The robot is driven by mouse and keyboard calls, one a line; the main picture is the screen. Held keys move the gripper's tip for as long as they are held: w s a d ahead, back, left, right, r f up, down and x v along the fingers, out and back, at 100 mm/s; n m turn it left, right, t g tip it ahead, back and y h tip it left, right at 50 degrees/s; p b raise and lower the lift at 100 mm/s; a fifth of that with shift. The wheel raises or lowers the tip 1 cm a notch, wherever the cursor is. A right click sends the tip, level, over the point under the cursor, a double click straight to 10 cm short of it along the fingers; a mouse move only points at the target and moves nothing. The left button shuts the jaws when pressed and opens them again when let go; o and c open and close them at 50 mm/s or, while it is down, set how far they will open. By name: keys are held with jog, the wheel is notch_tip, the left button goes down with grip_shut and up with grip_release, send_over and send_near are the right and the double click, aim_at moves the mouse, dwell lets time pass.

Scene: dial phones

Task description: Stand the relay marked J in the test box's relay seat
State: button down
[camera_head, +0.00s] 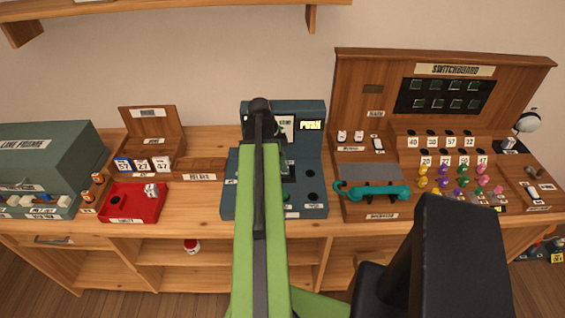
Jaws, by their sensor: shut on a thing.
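The teal box (312,140) at the centre of the bench appears to be the test box. It has a lit yellow sign on its upright back and dark round holes on its right side. A green round part shows low on it beside my arm. My green arm reaches up across its middle and hides much of it, and I cannot make out the relay seat. The dark end of my gripper (264,118) is in front of the box's upright back. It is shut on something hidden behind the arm. No letter J is readable anywhere.
At right stands the switchboard (358,85) with a teal handset (375,191) and several coloured pegs. A shelf is above left.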

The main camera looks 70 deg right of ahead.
jog(key=shift+f+b, duration=0.75)
jog(key=shift+b, duration=0.05)
dwell(0.5)
jog(key=c, duration=1.1)
grip_release()
jog(key=shift+o, duration=0.2)
jog(key=shift+o, duration=1.2)
jog(key=shift+r, duration=0.1)
notch_tip(320, 180, up, 7)
jog(key=p, duration=0.7)
jog(key=shift+r+p, duration=0.2)
jog(key=shift+p, duration=0.15)
